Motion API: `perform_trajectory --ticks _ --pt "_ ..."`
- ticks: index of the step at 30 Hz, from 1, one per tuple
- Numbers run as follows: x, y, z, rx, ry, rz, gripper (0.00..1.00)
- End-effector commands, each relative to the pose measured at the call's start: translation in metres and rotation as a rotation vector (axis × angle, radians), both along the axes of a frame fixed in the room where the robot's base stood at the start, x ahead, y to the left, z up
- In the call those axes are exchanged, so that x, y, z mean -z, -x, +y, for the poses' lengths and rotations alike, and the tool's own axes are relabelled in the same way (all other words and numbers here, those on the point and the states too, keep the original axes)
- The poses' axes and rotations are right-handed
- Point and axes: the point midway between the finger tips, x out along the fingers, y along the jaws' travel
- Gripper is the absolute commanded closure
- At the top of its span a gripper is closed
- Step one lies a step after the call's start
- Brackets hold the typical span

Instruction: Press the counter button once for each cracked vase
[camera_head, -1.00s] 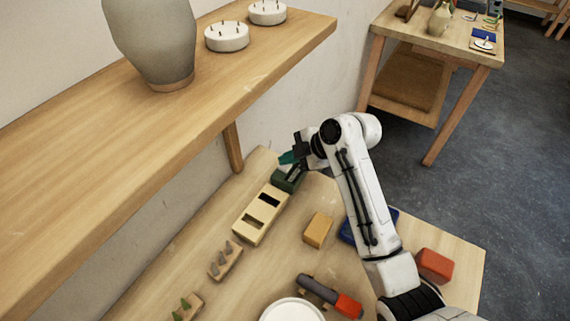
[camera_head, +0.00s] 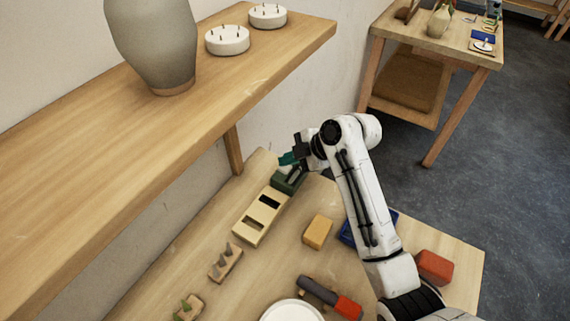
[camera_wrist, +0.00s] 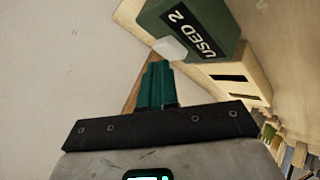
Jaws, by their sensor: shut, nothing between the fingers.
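The counter is a dark green box (camera_head: 289,182) at the far end of the workbench. In the wrist view the box (camera_wrist: 215,22) carries a label reading "USED 2" and a white button (camera_wrist: 170,48). My gripper (camera_head: 286,159) has teal fingers, shut and empty, close to the box. In the wrist view the fingertips (camera_wrist: 158,66) are right at the white button; I cannot tell whether they touch it. A large grey vase (camera_head: 155,45) stands on the shelf, its top cut off; I see no clear crack. A small pale vase (camera_head: 439,24) stands on the far table.
The wooden shelf (camera_head: 90,150) runs above the bench on the left, with two white pronged discs (camera_head: 228,39). A cream slotted block (camera_head: 260,216), a yellow block (camera_head: 317,232), a red block (camera_head: 434,267) and a red-ended tool (camera_head: 330,296) lie on the bench.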

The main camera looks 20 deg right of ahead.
Motion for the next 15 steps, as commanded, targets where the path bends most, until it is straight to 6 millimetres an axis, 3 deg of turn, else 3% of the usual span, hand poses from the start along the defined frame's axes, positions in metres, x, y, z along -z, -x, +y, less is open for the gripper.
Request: perform_trajectory --ticks 3,15 --pt "-0.0083 -0.0001 0.0000 0.000 0.000 0.000 1.00" --pt "-0.0104 -0.0003 0.0000 0.000 0.000 -0.002 1.00"
